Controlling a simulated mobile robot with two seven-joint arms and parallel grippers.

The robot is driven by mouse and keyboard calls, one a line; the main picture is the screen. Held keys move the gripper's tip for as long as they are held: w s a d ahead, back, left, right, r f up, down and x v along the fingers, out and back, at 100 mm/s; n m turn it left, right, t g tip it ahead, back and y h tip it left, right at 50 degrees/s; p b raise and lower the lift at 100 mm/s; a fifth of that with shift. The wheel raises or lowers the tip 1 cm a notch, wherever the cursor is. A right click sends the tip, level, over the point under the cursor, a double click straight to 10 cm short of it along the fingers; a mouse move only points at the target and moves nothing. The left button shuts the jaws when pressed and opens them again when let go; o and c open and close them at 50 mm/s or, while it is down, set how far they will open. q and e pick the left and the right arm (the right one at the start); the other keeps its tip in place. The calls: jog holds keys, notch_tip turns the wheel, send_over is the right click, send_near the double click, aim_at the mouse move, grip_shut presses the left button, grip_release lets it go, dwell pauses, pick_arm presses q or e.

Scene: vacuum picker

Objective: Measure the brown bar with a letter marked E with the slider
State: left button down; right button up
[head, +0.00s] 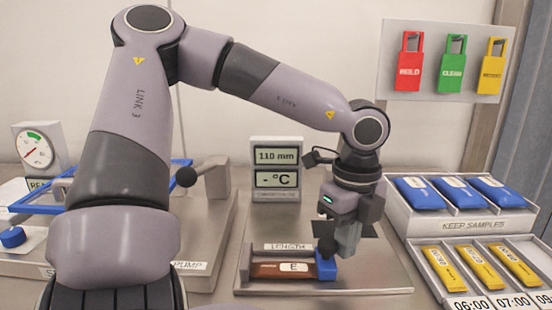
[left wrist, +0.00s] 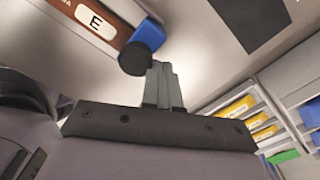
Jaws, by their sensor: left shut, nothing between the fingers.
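The brown bar (head: 281,271) with a white label marked E lies in the length gauge (head: 249,262) under the LENGTH sign. The blue slider (head: 327,268) with a dark knob stands at the bar's right end and appears to touch it. My left gripper (head: 340,250) is shut and empty, just above and beside the slider's knob. In the left wrist view the bar (left wrist: 78,22), the slider (left wrist: 148,36) and my shut fingers (left wrist: 160,72) show close together. The display (head: 276,168) reads 110 mm and "- °C". My right gripper is not in view.
At right, a KEEP SAMPLES tray (head: 460,225) holds blue packs, and a rack (head: 440,270) in front holds yellow packs. Red, green and yellow tags hang on a wall board (head: 424,60). A pump station (head: 205,225) and a dial gauge (head: 38,148) stand at left.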

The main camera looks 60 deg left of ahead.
pick_arm(q)
jog(key=shift+w+d, duration=0.3)
jog(key=shift+w, duration=0.3)
jog(key=shift+w+d+r, duration=0.1)
jog(key=shift+w, duration=0.05)
notch_tip(320, 180, up, 8)
jog(key=p, duration=0.4)
dwell(0.6)
